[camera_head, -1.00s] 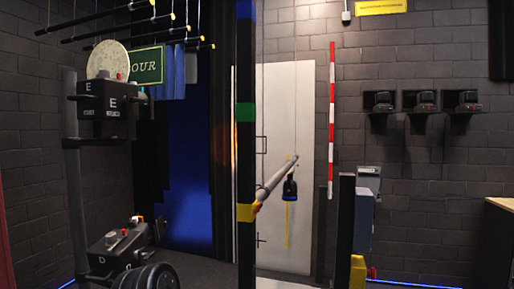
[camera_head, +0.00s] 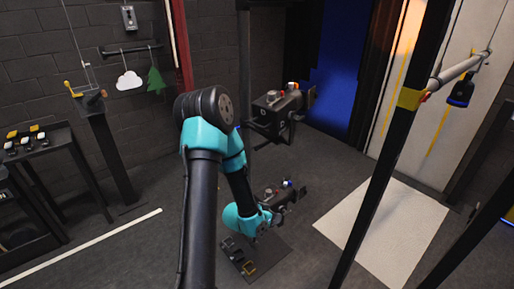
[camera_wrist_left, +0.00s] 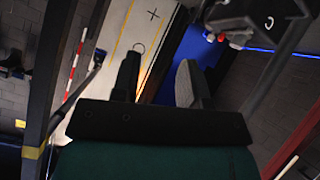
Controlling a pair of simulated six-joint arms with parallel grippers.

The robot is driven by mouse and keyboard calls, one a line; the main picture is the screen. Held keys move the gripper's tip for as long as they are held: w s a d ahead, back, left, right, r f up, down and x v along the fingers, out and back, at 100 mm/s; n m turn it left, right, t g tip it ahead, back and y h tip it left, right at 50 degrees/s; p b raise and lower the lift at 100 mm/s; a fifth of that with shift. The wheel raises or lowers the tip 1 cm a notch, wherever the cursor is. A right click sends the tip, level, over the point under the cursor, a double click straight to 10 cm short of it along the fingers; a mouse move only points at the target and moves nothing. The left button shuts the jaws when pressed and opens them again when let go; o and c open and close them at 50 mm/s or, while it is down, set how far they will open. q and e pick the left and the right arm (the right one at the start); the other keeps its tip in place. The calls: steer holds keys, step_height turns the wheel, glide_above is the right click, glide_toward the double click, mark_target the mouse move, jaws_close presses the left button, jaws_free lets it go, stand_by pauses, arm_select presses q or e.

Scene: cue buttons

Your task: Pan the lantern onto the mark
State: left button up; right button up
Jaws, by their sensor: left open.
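I cannot tell which lantern is the task's. My left gripper (camera_wrist_left: 157,88) is open, with nothing visible between its fingers. In the head view its fingers are not clear against the dark lower lantern, and contact cannot be told. A lantern-like dark box (camera_wrist_left: 255,15) shows at the wrist view's top right. A black cross mark (camera_wrist_left: 139,47) is on a pale panel beyond the fingers.
A black upright post (camera_head: 392,140) stands to the right, with a pale rod (camera_head: 460,70) and a hanging blue-black object (camera_head: 460,91). A white mat (camera_head: 388,230) lies on the floor. A console (camera_head: 45,145) with several buttons is at left.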

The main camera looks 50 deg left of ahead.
mark_target(255, 149)
arm_select(q)
steer(key=s+a+r+t+y, duration=0.1)
steer(key=s+a+r+t, duration=0.1)
steer(key=a+r, duration=0.3)
steer(key=s+a+r+m+t+y, duration=0.1)
steer(key=s+a+r+t, duration=0.1)
steer(key=a+r, duration=0.3)
steer(key=s+a+r+t+y, duration=0.1)
steer(key=s+a+r, duration=0.3)
steer(key=r, duration=0.5)
steer(key=shift+s+a+t, duration=0.25)
steer(key=shift+a+t, duration=0.45)
steer(key=shift+t, duration=0.1)
steer(key=shift+w, duration=0.15)
steer(key=w, duration=0.5)
steer(key=w+a, duration=0.1)
steer(key=w, duration=0.5)
steer(key=w+a, duration=0.1)
steer(key=w, duration=0.5)
steer(key=shift+a, duration=0.1)
steer(key=shift+c, duration=0.2)
jaws_close()
